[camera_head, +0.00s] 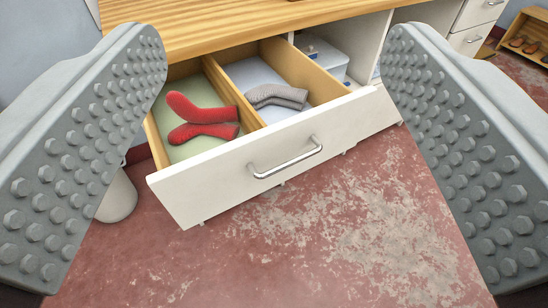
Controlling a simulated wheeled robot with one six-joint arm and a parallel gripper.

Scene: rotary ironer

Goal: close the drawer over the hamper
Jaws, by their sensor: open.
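The drawer (215,185) is pulled out from under the wooden top, with a white front and a metal bar handle (286,157). A divider splits it in two: a pair of red socks (200,118) lies in the left compartment and grey socks (277,96) in the right one. My gripper (273,135) is open, with one grey studded finger at each side of the picture. The drawer front and handle show between the fingers, beyond them, and nothing is held. I cannot make out a hamper for certain; the drawer hides what is under it.
The wooden countertop (215,24) runs above the drawer. A white bin-like thing (118,197) stands on the floor at left, partly hidden by the left finger. A lidded box (322,58) sits in an open bay behind. The worn red floor (330,235) in front is clear.

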